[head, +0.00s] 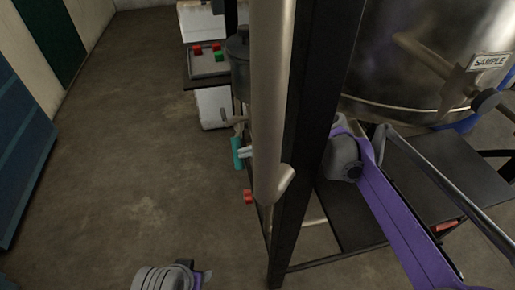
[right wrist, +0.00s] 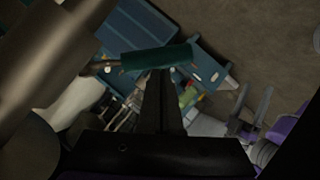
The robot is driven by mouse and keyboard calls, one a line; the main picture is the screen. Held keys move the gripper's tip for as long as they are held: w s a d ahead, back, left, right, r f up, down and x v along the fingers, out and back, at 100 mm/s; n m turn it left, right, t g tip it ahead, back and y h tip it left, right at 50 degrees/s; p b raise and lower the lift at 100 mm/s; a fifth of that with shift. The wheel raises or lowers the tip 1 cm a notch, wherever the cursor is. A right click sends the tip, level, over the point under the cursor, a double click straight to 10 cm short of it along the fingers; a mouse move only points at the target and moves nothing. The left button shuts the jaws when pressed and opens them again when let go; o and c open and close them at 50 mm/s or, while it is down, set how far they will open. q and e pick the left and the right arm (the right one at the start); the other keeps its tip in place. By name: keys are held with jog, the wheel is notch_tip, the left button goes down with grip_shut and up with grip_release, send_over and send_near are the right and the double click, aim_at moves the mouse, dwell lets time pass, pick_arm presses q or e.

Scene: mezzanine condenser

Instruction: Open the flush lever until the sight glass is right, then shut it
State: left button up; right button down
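A teal lever handle (head: 237,152) hangs beside the thick metal pipe in the head view. It also lies across the middle of the right wrist view (right wrist: 155,57), on a thin stem at its left. My right gripper (right wrist: 161,75) has its two dark fingers together, tips at the handle's lower edge. I cannot tell whether they touch it. In the head view the pipe and black post hide most of this gripper. My left gripper (right wrist: 252,108) shows at the right of the right wrist view, prongs apart and empty. I cannot make out the sight glass.
The metal pipe (head: 270,100) and black post (head: 315,130) stand close to my right arm. A steel vessel (head: 430,50) marked SAMPLE is at right. A red handle (head: 249,196) sits low by the pipe. A tray (head: 208,62) holds coloured blocks. The floor at left is clear.

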pick_arm(q)
jog(key=shift+d+r, duration=0.15)
jog(key=shift+d, duration=0.2)
